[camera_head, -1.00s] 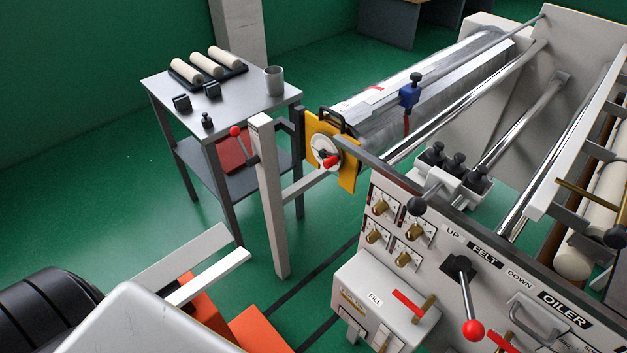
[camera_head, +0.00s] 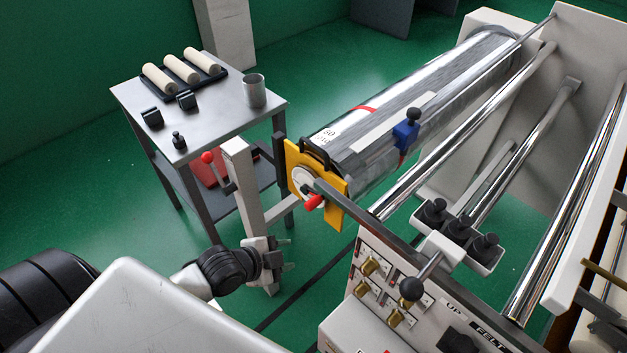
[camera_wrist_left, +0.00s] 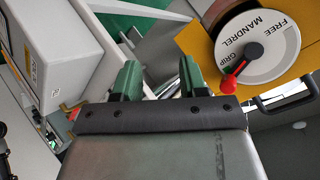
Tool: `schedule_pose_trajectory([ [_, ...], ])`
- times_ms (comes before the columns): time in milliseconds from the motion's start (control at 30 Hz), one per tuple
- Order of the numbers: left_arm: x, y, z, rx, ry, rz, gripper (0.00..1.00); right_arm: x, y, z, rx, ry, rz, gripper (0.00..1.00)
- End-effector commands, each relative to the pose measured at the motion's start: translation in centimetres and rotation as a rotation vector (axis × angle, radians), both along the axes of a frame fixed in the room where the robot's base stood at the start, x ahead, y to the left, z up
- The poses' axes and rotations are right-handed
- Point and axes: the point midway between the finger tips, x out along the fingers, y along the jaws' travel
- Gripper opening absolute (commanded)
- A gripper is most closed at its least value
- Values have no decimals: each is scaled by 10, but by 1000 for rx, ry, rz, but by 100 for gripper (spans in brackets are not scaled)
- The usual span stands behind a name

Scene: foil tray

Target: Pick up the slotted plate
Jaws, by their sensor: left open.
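The likely slotted plate is a yellow plate (camera_head: 331,209) with a black handle on top. It sits upright at the near end of the shiny foil roll (camera_head: 432,103), around a round dial with a red knob. In the left wrist view the yellow plate (camera_wrist_left: 194,38) is at upper right, behind the dial (camera_wrist_left: 258,42) marked FREE, MANDREL and GRIP. My left gripper (camera_head: 286,254) is open and empty, below and left of the plate and apart from it. Its two green-lit fingers (camera_wrist_left: 160,78) show in the wrist view. My right gripper is not in view.
A grey post (camera_head: 240,180) stands close behind my left gripper. A metal side table (camera_head: 215,115) holds cream rollers, small black parts and a cup (camera_head: 254,91). The machine's control panel (camera_head: 385,285) is to the right.

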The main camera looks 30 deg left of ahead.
Motion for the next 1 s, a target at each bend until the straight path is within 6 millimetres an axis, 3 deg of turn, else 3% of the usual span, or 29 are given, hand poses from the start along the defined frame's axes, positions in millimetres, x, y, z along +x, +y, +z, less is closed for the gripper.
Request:
schedule_pose_trajectory([
  [200,42,35,73,204,-452,-265,42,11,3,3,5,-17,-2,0],
  [433,66,66,139,397,-796,-342,42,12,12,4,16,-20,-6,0],
  [633,74,73,158,456,-890,-340,42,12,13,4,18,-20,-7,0],
  [1000,112,54,160,456,-893,-338,42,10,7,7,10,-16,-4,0],
])
